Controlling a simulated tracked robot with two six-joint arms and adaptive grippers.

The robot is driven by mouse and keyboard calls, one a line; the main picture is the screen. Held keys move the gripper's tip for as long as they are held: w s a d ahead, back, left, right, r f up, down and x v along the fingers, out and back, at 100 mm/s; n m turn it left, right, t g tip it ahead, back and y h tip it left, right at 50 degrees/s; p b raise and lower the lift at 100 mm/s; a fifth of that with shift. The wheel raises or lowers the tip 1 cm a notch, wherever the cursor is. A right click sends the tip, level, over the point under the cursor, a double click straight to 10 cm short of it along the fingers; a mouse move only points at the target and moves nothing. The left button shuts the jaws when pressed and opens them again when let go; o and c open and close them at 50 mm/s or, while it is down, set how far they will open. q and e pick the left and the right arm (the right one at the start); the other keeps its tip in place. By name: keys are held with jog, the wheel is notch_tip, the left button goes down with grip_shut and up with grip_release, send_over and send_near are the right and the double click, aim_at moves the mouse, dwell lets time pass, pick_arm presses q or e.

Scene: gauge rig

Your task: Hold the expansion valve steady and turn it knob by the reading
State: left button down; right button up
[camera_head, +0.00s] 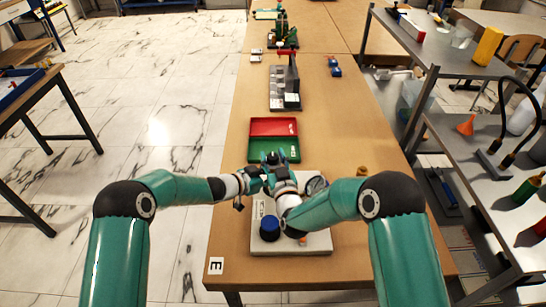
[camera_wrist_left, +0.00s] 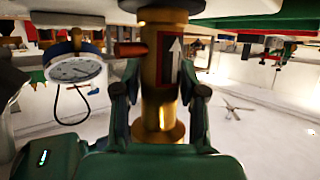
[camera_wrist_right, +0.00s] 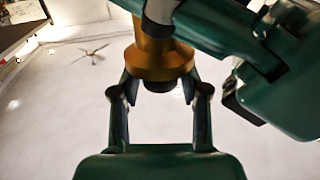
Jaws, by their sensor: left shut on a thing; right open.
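The expansion valve is an upright brass body (camera_wrist_left: 160,75) with a red-edged label and a white arrow. My left gripper (camera_wrist_left: 160,100) is shut around this body in the left wrist view. In the right wrist view, the brass flange (camera_wrist_right: 160,62) ends in a short dark stub (camera_wrist_right: 160,86), perhaps the knob. My right gripper (camera_wrist_right: 160,92) is open, its fingers on either side of the stub with gaps. A round white-faced gauge (camera_wrist_left: 75,69) hangs beside the valve; its reading is too small to tell. In the head view my right gripper (camera_head: 273,170) and wrists mostly hide the valve.
The rig's pale base plate (camera_head: 318,243) lies on the brown table, with a blue round cap (camera_head: 270,224) on it. Red (camera_head: 262,127) and green (camera_head: 237,151) trays lie just beyond. A grey shelf cart (camera_head: 460,165) stands at the right. The table's left front is clear.

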jog(key=shift+w, duration=0.2)
grip_shut()
jog(key=shift+n+y, duration=0.4)
jog(key=shift+y, duration=0.2)
jog(key=n+g+y, duration=0.1)
jog(key=n+y, duration=0.1)
jog(key=y, duration=0.1)
jog(key=shift+w+d+r+g+y, duration=0.1)
jog(key=shift+d+g+y, duration=0.05)
jog(key=shift+g+y, duration=0.2)
jog(key=shift+n+g+y, duration=1.25)
jog(key=shift+n+y, duration=0.25)
jog(key=shift+y, duration=0.05)
